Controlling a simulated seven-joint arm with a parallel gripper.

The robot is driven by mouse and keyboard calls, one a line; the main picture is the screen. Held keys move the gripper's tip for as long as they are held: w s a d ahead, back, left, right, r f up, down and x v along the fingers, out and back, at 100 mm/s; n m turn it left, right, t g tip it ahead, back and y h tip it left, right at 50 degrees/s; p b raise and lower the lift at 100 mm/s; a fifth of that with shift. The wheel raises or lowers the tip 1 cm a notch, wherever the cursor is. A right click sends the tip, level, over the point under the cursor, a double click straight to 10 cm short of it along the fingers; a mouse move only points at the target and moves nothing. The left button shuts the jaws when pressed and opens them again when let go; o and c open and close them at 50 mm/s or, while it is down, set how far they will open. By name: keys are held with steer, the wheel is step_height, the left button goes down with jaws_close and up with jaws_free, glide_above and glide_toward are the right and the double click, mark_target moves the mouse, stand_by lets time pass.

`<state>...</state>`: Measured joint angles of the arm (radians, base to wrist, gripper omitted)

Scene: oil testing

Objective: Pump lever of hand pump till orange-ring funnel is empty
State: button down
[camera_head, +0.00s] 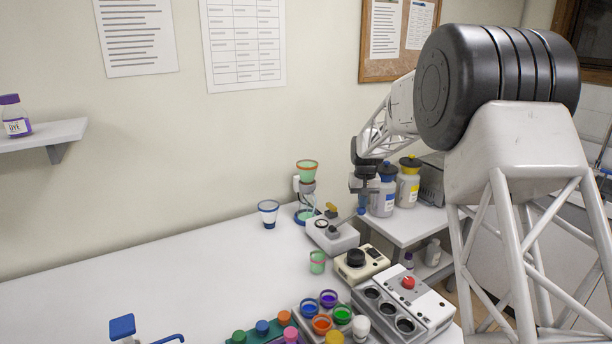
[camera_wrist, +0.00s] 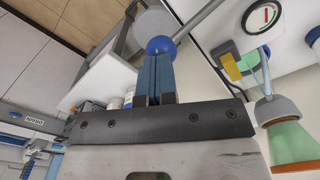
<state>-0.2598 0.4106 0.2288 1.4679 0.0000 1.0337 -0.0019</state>
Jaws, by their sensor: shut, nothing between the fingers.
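The orange-ring funnel (camera_head: 307,166) stands upright in a stand at the back of the table and shows green inside. It also shows at the lower right of the wrist view (camera_wrist: 292,145). The white hand pump (camera_head: 332,236) sits just in front of it. Its lever (camera_head: 347,219) slants up to the right and ends in a blue ball (camera_head: 361,211). In the wrist view the pump's gauge (camera_wrist: 262,17) is at the upper right, and the blue ball (camera_wrist: 160,46) is at my fingertips. My gripper (camera_head: 362,190) is shut and empty, just above the ball; I cannot tell whether they touch.
A blue-rimmed funnel (camera_head: 268,213) and a small green cup (camera_head: 317,262) stand near the pump. A device with a black knob (camera_head: 355,259) is in front. Bottles (camera_head: 408,182) stand on a side table right of my gripper. The table's left is clear.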

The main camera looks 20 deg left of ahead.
steer(key=shift+f, duration=0.2)
steer(key=shift+w+d+f, duration=0.1)
steer(key=shift+d+f, duration=0.05)
steer(key=shift+f, duration=0.6)
stand_by(0.4)
steer(key=shift+w+d+f, duration=0.1)
steer(key=shift+f, duration=0.85)
steer(key=shift+r, duration=0.2)
steer(key=shift+s+a+r, duration=0.25)
steer(key=shift+r, duration=1.2)
steer(key=shift+s+a+r, duration=0.2)
steer(key=shift+a+r, duration=0.05)
steer(key=shift+r, duration=1.15)
steer(key=shift+s+a+r, duration=0.25)
steer(key=shift+r, duration=1.2)
